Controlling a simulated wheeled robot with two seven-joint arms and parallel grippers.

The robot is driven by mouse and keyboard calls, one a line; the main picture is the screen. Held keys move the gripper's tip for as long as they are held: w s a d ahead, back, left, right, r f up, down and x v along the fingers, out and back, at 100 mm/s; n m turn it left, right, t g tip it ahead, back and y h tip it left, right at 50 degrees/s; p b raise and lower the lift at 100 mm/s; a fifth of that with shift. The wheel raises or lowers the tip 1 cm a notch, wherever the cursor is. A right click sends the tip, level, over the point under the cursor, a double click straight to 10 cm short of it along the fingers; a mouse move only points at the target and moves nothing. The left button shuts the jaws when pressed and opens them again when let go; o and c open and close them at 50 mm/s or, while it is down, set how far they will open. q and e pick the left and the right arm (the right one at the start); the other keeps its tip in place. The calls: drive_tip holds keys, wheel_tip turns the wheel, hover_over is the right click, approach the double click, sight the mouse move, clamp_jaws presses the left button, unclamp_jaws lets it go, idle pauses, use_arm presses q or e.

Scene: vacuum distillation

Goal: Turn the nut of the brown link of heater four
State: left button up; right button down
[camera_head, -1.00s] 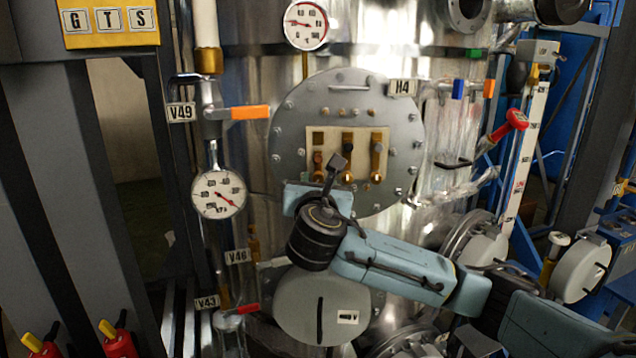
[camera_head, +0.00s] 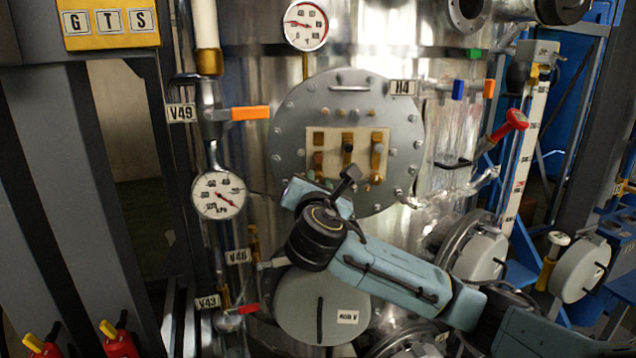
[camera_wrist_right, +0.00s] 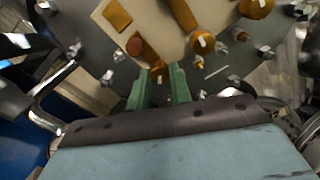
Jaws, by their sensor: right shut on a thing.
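Heater four is a round bolted grey flange (camera_head: 290,140) with an H4 tag (camera_head: 402,87), in the middle of the head view. Its pale panel (camera_head: 362,139) carries brass-coloured links. The brown link (camera_head: 318,160) is the leftmost, and its lower end is hidden behind my right gripper (camera_head: 318,188). In the right wrist view the brown link (camera_wrist_right: 148,52) runs down towards the green fingertips of my right gripper (camera_wrist_right: 160,84). They are closed around a small nut at its end, mostly hidden between them. My left gripper is not in view.
A middle link (camera_head: 348,148) and a right link (camera_head: 377,155) sit close beside the brown one. An orange valve handle (camera_head: 250,113) and a pressure gauge (camera_head: 218,195) are to the left. A round cover (camera_head: 320,310) lies below my right wrist.

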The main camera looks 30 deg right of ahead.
drive_tip(key=m, duration=0.6)
drive_tip(key=shift+m, duration=0.3)
drive_tip(key=m+b, duration=0.3)
drive_tip(key=m, duration=1.7)
drive_tip(key=shift+f, duration=0.1)
drive_tip(key=c, duration=1.3)
unclamp_jaws()
drive_tip(key=shift+o, duration=0.2)
